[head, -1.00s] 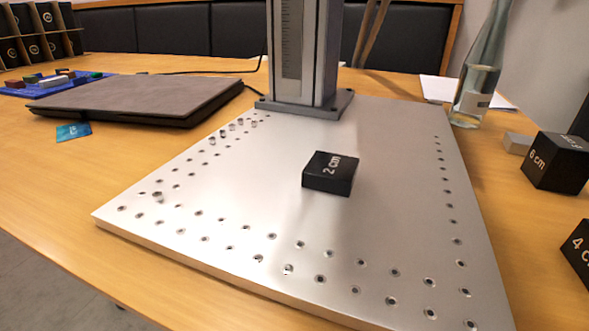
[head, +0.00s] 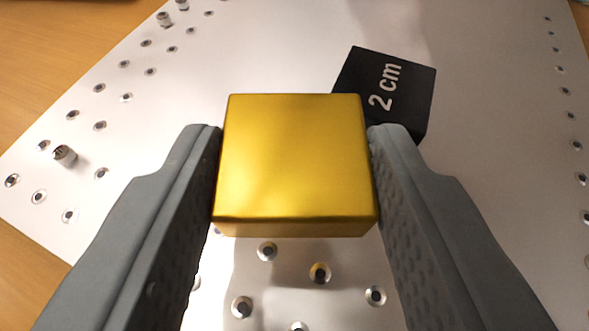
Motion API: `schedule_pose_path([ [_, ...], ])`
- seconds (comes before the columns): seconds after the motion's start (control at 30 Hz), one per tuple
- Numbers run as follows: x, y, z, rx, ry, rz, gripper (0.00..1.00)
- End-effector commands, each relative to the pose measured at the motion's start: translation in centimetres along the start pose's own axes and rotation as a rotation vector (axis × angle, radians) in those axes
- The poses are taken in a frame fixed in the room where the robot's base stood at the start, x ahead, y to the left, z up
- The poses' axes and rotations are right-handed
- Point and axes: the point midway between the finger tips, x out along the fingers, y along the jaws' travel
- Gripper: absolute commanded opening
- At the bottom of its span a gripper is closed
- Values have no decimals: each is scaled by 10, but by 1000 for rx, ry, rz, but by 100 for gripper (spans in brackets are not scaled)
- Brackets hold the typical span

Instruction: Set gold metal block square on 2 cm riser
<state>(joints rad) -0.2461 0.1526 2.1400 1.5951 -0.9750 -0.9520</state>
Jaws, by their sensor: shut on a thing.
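The gold metal block (head: 295,160) is a smooth, shiny block in the middle of the head view. My gripper (head: 295,150) is shut on it, with one grey finger against its left side and one against its right. The black riser marked "2 cm" (head: 400,80) lies on the metal plate, beyond and to the right of the block. The riser is turned relative to the block. The block and the right fingertip hide its near left part. The block appears held above the plate, apart from the riser as far as I can tell.
The silver plate (head: 270,50) has rows of holes along its left, near and right parts. A small metal pin (head: 65,155) stands up at the left, and others stand at the top left. The wooden table (head: 25,240) shows past the plate's edge. The plate around the riser is clear.

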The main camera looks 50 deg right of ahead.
Motion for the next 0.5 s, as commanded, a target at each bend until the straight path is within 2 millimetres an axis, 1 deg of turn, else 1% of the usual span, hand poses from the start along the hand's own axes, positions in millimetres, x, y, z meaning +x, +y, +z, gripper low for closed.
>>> schedule_pose_path([
  [0.23, 11, 0, 28, -3, -1, 1, 17],
  [0.5, 11, 0, 29, 0, 0, 0, 17],
])
